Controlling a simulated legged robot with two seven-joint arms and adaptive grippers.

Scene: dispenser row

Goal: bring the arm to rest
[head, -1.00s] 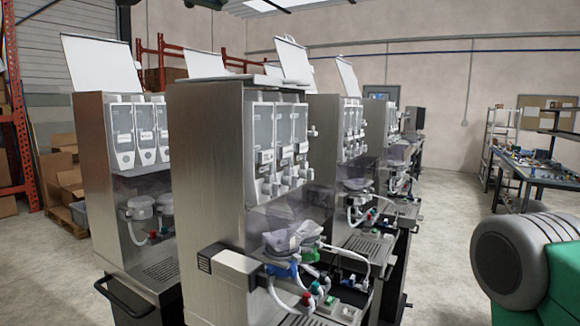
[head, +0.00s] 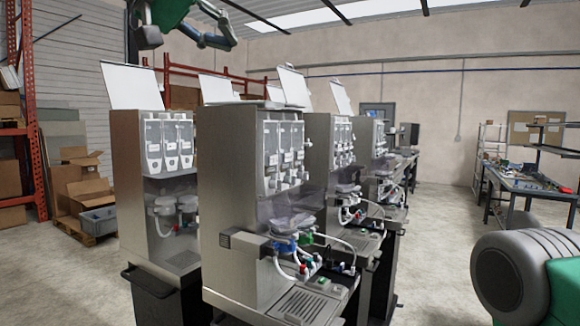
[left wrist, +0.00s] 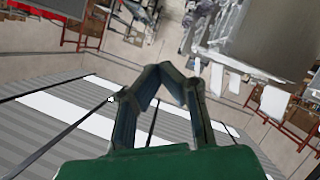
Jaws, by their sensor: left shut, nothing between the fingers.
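My left arm comes in at the top left of the head view, raised above the machines. Its gripper (head: 222,36) has dark fingers and hangs in the air in front of the back wall and roof. In the left wrist view the two fingers of this gripper (left wrist: 163,70) come together at the tips, with nothing between them. The gripper is shut and empty. No right gripper shows in either view.
A row of steel dispensers with open white lids stands in the middle, the nearest one (head: 232,190) largest. Cardboard boxes (head: 82,185) and a red rack (head: 32,140) are at the left. A cluttered table (head: 520,180) stands at the right. Bare floor lies between.

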